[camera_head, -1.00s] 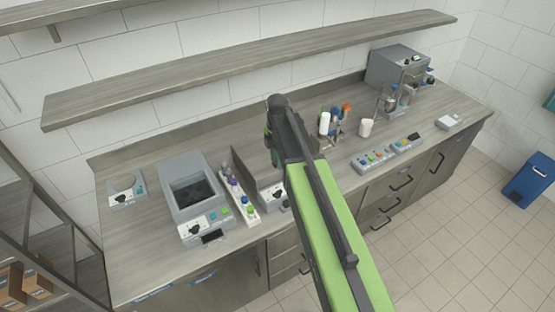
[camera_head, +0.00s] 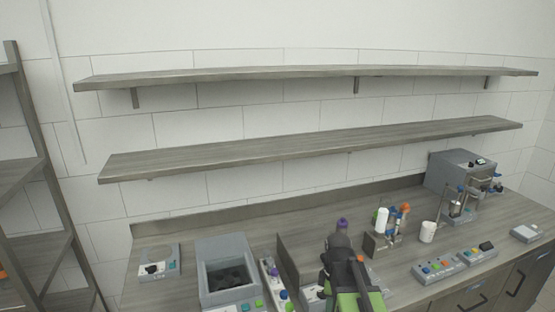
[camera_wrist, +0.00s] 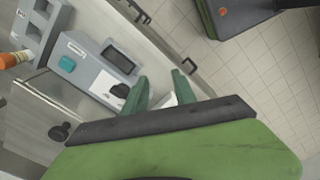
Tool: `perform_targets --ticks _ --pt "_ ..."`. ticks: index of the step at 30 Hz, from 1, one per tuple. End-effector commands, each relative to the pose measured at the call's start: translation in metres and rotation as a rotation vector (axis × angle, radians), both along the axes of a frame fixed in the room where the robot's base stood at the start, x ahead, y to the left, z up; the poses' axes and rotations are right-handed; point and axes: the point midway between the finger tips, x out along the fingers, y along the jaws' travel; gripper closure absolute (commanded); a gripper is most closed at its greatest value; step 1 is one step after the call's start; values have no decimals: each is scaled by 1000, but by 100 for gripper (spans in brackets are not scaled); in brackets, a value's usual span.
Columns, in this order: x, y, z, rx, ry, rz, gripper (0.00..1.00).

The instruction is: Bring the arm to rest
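My arm shows at the bottom of the head view, with its dark wrist part above a green link (camera_head: 352,302). My gripper (camera_wrist: 160,84) shows in the wrist view as two green fingers with a clear gap between them. It is open, and I see nothing held between the fingers. A grey device with a dark screen (camera_wrist: 118,57) lies beyond the fingers, to their left in the wrist view. In the head view the fingertips cannot be made out. A purple-topped object (camera_head: 342,224) shows just above my wrist there; its lower part is hidden.
The bench carries a grey open-topped bath (camera_head: 228,268), a rack of small bottles (camera_head: 273,272), a tool holder (camera_head: 383,243), a white cup (camera_head: 428,232), button panels (camera_head: 440,268) and a grey machine (camera_head: 455,173). Two wall shelves (camera_head: 310,145) run above. A shelving rack (camera_head: 35,150) stands left.

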Motion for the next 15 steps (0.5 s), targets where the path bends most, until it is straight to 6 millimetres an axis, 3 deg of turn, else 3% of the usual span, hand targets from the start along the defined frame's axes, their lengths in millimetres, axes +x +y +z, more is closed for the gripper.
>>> perform_targets --ticks 1,6,10,15 --pt "-18 0 -15 0 0 -130 67" --pt "-53 0 -17 1 0 -697 67" --pt "-61 0 -16 2 1 -1056 67" --pt "-58 0 -16 2 1 -1271 67"
